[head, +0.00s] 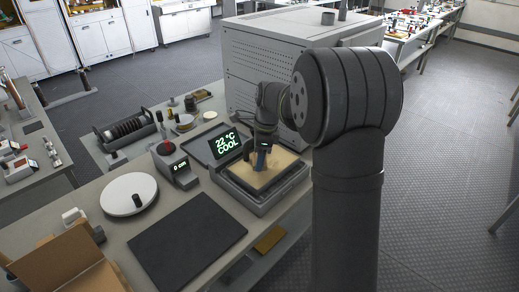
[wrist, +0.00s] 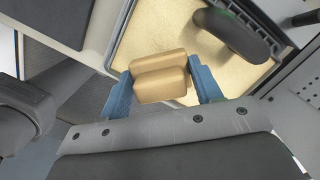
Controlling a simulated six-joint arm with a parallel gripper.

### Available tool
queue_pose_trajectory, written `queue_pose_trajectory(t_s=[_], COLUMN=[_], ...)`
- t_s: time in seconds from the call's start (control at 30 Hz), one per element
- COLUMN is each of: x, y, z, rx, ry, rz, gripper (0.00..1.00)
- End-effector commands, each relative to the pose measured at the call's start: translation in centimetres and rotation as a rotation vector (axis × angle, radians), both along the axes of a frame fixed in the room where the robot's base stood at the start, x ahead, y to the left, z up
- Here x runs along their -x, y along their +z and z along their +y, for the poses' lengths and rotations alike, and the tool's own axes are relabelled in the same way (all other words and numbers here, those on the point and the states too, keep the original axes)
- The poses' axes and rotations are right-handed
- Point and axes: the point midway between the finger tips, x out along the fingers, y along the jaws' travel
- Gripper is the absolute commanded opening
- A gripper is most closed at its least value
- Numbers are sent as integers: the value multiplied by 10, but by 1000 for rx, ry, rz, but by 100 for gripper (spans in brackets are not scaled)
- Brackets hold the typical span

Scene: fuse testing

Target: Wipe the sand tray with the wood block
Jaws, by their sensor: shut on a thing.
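My gripper (wrist: 162,84) has two blue fingers, shut on the tan wood block (wrist: 160,78), which shows in the wrist view between the fingertips. The sand tray (wrist: 122,38) is a grey-rimmed box with pale yellow sand behind the block. In the head view the sand tray (head: 232,189) stands on the bench beside a display reading 22 °C COOL. My gripper (head: 261,166) points down over the sand there, and the block is mostly hidden by it. I cannot tell whether the block touches the sand. A dark rounded object (wrist: 236,36) also shows over the sand in the wrist view.
A large grey perforated cabinet (head: 270,70) stands right behind the tray. Left of the tray are a small 0 cm display (head: 181,167), a white round disc (head: 125,194) and a black mat (head: 190,240). An open cardboard box (head: 65,265) is at front left.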

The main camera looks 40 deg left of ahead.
Motion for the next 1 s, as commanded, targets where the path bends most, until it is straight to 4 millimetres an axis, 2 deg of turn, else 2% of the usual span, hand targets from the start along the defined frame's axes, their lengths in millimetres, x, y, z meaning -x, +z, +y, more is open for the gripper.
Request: queue_pose_trajectory(t_s=[0.33, 0.37, 0.83, 1.0], x=[-2, -6, -49, -31], y=[-38, -36, -37, -37], z=[0, 0, 0, 0], rx=[2, 0, 0, 0], ry=[-2, -2, -2, 2], rz=[2, 0, 0, 0], gripper=[37, 34, 34, 34])
